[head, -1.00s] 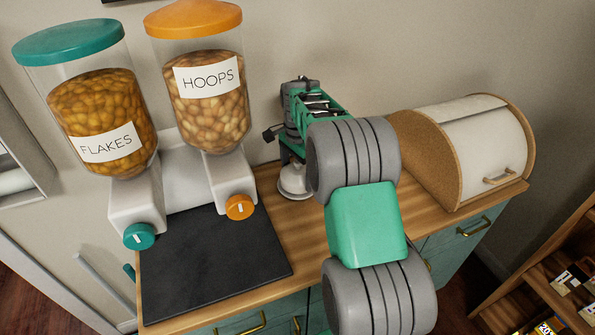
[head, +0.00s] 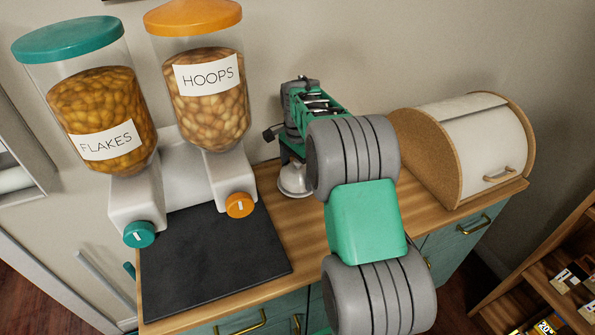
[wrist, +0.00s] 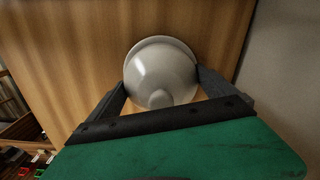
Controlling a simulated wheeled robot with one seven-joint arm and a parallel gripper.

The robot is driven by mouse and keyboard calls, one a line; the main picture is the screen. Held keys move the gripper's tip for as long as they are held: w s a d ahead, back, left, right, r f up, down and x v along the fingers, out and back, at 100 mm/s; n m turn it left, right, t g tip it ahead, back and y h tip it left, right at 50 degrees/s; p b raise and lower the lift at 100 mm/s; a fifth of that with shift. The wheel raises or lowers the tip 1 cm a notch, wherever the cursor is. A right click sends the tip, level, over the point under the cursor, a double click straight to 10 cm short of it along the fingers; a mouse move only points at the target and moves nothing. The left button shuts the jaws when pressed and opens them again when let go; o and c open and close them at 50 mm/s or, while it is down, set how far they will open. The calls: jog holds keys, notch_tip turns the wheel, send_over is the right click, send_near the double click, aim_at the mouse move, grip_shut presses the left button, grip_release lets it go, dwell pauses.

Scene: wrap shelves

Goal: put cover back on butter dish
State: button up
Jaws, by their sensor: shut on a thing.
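The butter dish cover (wrist: 158,75) is a pale, glossy dome with a small knob, seen in the wrist view over the wooden counter. My gripper (wrist: 160,80) has one dark finger on each side of the dome and is shut on it. In the head view, the pale cover (head: 293,178) shows below my gripper, close to the wooden top, partly hidden by my arm. A pale rim shows along the dome's far edge in the wrist view. I cannot tell whether this is the cover's own edge or the dish under it.
On the wooden counter (head: 300,232), a dark mat (head: 215,265) lies at the left, before the flakes dispenser (head: 105,115) and the hoops dispenser (head: 208,95). A bread bin (head: 480,145) stands at the right. A wall rises behind. A low shelf (head: 560,270) is at the lower right.

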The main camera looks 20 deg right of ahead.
aim_at(297, 161)
dwell(0.3)
jog(key=o, duration=1.1)
jog(key=shift+c, duration=0.2)
jog(key=shift+r+p, duration=2.6)
jog(key=shift+r, duration=0.95)
jog(key=shift+f, duration=0.1)
grip_shut()
